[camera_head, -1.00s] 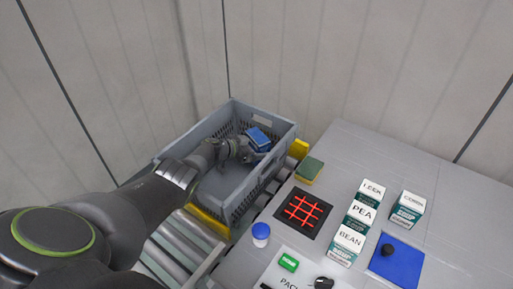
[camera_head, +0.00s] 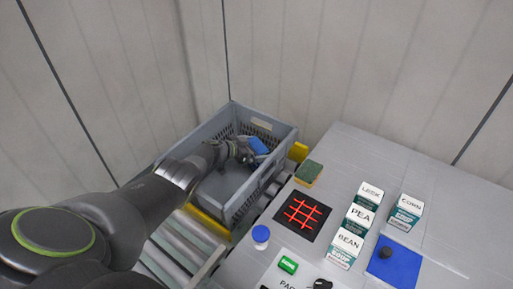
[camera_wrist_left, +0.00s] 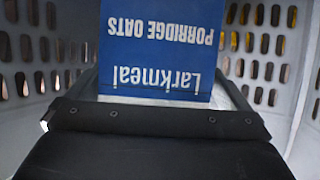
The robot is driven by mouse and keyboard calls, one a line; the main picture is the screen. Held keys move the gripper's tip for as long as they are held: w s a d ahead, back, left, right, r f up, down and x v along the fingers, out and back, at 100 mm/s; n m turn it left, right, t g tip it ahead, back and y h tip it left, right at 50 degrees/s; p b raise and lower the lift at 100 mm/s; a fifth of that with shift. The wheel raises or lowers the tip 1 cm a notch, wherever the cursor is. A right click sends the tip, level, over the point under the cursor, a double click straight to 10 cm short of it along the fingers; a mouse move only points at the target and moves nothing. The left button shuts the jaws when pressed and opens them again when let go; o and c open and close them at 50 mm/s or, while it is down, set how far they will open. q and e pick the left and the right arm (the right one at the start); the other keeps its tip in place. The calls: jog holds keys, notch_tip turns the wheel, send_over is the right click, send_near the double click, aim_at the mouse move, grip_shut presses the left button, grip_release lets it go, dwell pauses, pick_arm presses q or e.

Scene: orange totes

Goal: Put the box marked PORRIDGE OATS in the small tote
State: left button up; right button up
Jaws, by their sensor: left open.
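The blue PORRIDGE OATS box (camera_head: 258,145) is inside the grey tote (camera_head: 178,152), towards its far right end. In the left wrist view the blue face of the box (camera_wrist_left: 160,55) fills the middle, with its lettering upside down. My left gripper (camera_head: 246,153) is down inside the tote, close beside the box, with its jaws open. Its dark body crosses the bottom of the wrist view and hides the near end of the box. I cannot tell whether a finger touches the box. My right gripper is out of view.
The tote's slotted walls stand close around my left gripper. It sits on a roller conveyor (camera_head: 168,245). On the grey table are a sponge (camera_head: 308,173), a black mat with a red grid (camera_head: 302,214), several soup cartons (camera_head: 361,218) and a blue mat (camera_head: 395,262).

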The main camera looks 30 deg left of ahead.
pick_arm(q)
jog(key=p+v, duration=0.4)
jog(key=v, duration=0.3)
jog(key=shift+a+f, duration=0.1)
jog(key=shift+f, duration=0.05)
dwell(0.4)
